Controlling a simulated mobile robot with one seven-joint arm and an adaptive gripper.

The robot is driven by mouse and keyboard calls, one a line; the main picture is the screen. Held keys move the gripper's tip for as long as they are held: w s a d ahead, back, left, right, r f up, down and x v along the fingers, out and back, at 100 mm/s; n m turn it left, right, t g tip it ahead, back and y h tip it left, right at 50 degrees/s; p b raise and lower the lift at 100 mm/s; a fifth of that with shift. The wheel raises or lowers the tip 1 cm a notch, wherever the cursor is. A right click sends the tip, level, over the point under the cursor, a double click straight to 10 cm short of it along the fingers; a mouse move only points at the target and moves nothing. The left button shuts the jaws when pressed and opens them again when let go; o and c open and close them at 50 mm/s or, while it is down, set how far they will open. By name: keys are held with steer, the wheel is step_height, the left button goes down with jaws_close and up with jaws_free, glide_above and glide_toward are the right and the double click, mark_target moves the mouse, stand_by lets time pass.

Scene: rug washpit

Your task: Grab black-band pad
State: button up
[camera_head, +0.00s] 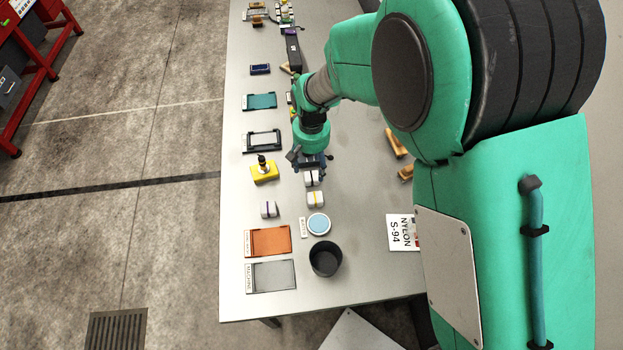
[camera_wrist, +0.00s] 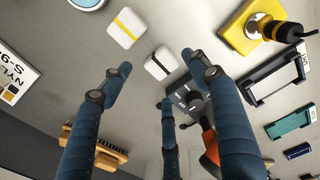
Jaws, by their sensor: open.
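The black-band pad (camera_wrist: 161,63) is a small white block with a black stripe, lying on the grey table. In the wrist view it shows between the tips of my open gripper (camera_wrist: 153,66), with nothing held. In the head view my gripper (camera_head: 311,162) hangs just beyond the pad (camera_head: 312,178) and partly overlaps it. A yellow-band pad (camera_head: 316,199) lies close by and also shows in the wrist view (camera_wrist: 126,27). A third pale pad (camera_head: 268,209) has a dark band whose colour I cannot tell.
A yellow block with a black-topped knob (camera_head: 264,172) stands left of the pads. A blue-topped round dish (camera_head: 318,224), dark cup (camera_head: 326,259), orange tray (camera_head: 270,240) and grey tray (camera_head: 272,276) are nearer. Wooden brushes (camera_head: 397,143) lie right. Bare table lies right of the pads.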

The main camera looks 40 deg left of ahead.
mark_target(312, 177)
steer(key=shift+f, duration=1)
steer(key=shift+w+f+b, duration=0.1)
steer(key=shift+f+b, duration=0.6)
steer(key=shift+f, duration=1.95)
steer(key=c, duration=1)
